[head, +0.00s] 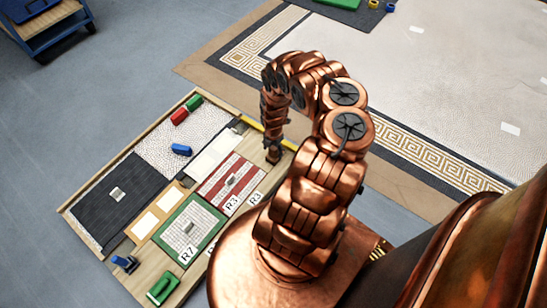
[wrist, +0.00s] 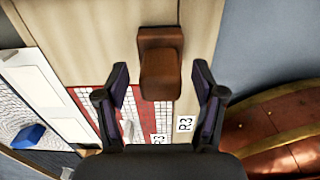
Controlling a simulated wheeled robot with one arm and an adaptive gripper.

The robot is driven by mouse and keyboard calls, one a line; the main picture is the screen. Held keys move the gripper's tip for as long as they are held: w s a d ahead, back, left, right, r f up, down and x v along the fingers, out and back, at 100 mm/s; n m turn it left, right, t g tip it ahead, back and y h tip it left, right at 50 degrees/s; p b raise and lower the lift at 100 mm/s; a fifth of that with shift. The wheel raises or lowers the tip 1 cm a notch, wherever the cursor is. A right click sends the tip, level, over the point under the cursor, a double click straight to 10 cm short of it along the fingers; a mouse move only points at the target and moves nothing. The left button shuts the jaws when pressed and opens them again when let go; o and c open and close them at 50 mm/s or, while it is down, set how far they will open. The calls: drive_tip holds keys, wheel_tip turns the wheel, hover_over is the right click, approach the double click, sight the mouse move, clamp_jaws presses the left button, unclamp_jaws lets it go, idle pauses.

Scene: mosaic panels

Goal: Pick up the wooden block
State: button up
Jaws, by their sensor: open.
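The wooden block (wrist: 160,75) shows in the wrist view as a brown, stepped piece on the pale wooden board. It lies between my gripper's two fingers (wrist: 161,74) in the picture, with a gap on each side. My gripper is open and empty, and its fingers do not touch the block. How high the fingers are above it I cannot tell. In the head view my arm reaches down over the right end of the board (head: 152,238), and the gripper end hides most of that spot.
A red-and-white grid panel (head: 231,183) and a green-framed panel (head: 188,230) lie beside it. A blue piece (head: 181,150), red piece (head: 179,116) and green piece (head: 162,290) stand on the board. A blue cart (head: 48,25) is at far left; grey floor is clear.

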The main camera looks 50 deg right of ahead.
wheel_tip(320, 180, down, 2)
drive_tip(key=shift+f+b, duration=0.2)
drive_tip(key=shift+b, duration=0.4)
drive_tip(key=shift+c, duration=0.4)
drive_tip(key=c, duration=1.2)
